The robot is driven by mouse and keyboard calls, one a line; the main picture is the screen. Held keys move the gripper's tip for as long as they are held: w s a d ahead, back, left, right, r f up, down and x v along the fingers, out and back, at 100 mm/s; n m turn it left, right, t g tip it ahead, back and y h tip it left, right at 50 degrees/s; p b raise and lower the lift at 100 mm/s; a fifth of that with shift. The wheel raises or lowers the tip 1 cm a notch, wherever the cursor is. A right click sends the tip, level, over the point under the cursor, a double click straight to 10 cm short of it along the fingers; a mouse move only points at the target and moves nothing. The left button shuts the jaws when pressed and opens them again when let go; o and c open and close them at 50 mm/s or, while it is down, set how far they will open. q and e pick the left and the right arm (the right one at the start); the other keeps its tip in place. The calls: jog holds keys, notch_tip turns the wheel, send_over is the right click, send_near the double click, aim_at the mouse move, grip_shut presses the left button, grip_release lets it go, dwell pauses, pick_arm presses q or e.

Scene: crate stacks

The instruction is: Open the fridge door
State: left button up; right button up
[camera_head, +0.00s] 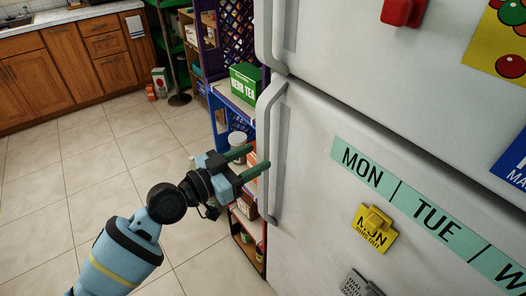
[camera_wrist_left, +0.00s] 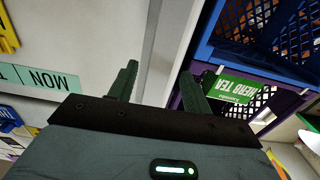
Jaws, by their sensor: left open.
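The white fridge (camera_head: 330,110) fills the right of the head view, with an upper and a lower door. The lower door (camera_head: 310,200) looks shut and has a long vertical grey handle (camera_head: 269,125) along its left edge. My left gripper (camera_head: 258,157) is open at the middle of this handle, with one fingertip overlapping it in the picture. In the left wrist view the two dark green fingers (camera_wrist_left: 158,85) point at the fridge's edge, with a pale vertical strip between them. I cannot tell whether they touch the handle. My right gripper is not in view.
Left of the fridge stand shelves of coloured crates (camera_head: 238,105) with a green Herb Tea box (camera_head: 244,83) and jars, close to my gripper. Magnets and a weekday strip (camera_head: 385,180) are on the fridge. Wooden cabinets (camera_head: 65,60) stand far left. The tiled floor (camera_head: 90,160) between is clear.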

aim_at(260, 155)
pick_arm(q)
jog(key=shift+x, duration=1.8)
jog(key=shift+c, duration=0.3)
grip_shut()
